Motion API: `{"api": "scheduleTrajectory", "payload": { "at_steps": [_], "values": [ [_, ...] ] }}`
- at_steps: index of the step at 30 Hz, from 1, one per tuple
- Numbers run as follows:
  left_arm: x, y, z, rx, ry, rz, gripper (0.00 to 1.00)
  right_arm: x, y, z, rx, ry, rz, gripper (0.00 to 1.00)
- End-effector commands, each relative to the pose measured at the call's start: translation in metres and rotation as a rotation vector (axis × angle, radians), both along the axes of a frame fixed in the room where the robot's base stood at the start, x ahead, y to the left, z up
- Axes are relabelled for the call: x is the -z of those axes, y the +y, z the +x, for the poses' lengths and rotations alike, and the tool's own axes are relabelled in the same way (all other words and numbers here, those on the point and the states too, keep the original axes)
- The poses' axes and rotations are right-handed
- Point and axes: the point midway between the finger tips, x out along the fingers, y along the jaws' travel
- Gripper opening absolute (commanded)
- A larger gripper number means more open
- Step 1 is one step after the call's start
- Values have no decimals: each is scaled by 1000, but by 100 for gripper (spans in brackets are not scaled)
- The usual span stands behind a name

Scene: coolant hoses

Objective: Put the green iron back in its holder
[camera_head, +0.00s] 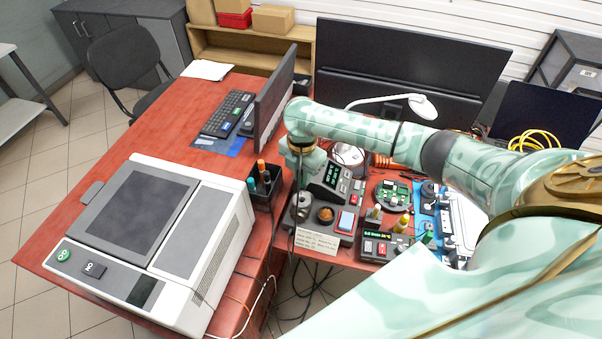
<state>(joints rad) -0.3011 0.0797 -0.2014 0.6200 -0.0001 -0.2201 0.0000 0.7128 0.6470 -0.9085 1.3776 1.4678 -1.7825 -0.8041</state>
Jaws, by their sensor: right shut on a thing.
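My right arm reaches in from the right, and my right gripper (301,172) points down over the left soldering station (325,212). It is shut on the green iron, which is mostly hidden by the gripper and wrist. A thin dark cord hangs below the gripper. A dark grey holder (301,207) stands at the left side of that station, just under the gripper. I cannot tell whether the iron's tip is inside the holder or above it. My left gripper is not in view.
A black cup with pens (263,188) stands left of the station, beside a large grey machine (150,235). A second station (384,246), a yellow-handled tool (402,223) and a round green board (391,194) crowd the right. A monitor (274,95) stands behind.

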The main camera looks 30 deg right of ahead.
Motion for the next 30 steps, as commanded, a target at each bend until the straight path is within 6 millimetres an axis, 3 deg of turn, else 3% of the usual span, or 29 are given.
{"api": "scheduleTrajectory", "payload": {
  "at_steps": [14,30],
  "values": [
    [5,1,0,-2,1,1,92,3,0,0,1,-1,-1,0],
    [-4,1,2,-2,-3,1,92,4,0,0,1,-1,-1,0]
  ]
}}
